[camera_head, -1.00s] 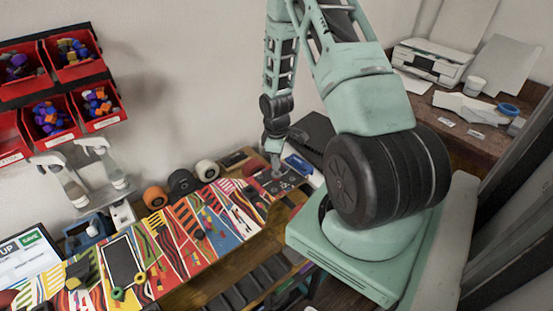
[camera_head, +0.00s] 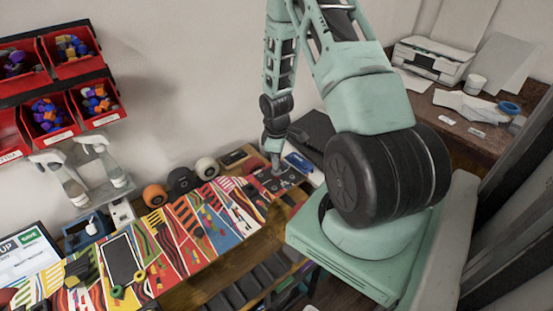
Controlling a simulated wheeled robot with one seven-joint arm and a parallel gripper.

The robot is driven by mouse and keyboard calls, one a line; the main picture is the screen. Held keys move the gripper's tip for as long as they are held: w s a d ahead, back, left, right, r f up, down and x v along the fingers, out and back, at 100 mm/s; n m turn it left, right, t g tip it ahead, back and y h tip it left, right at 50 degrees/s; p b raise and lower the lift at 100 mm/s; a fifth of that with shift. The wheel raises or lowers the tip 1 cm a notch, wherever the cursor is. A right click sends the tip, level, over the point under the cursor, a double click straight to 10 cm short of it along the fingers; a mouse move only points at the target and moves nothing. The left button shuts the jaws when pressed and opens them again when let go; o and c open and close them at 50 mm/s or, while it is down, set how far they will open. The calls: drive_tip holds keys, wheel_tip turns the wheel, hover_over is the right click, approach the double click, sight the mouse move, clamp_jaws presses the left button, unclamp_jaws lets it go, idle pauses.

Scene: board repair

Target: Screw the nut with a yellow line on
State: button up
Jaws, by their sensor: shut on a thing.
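My gripper (camera_head: 276,165) is at the far right end of the colourful board (camera_head: 236,232), pointing down at the dark metal truck plate (camera_head: 283,181). Its fingertips are small in this view and whatever is between them is too small to make out. The nut with a yellow line cannot be picked out. The board lies along the workbench with its patterned side up.
Orange (camera_head: 155,196), black (camera_head: 182,181) and white (camera_head: 207,168) wheels stand behind the board. Spray bottles (camera_head: 68,182) and red parts bins (camera_head: 50,118) are at the left. A blue item (camera_head: 298,161) lies right of my gripper. A phone-like black slab (camera_head: 119,259) lies on the board's left part.

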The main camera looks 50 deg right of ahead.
drive_tip(key=shift+f, duration=0.1)
drive_tip(key=shift+f+b, duration=0.4)
drive_tip(key=shift+f, duration=0.1)
drive_tip(key=shift+f, duration=0.3)
idle(2.4)
drive_tip(key=m, duration=0.5)
drive_tip(key=shift+m+b, duration=0.3)
drive_tip(key=shift+b, duration=0.05)
drive_tip(key=m, duration=0.4)
drive_tip(key=shift+m, duration=1.1)
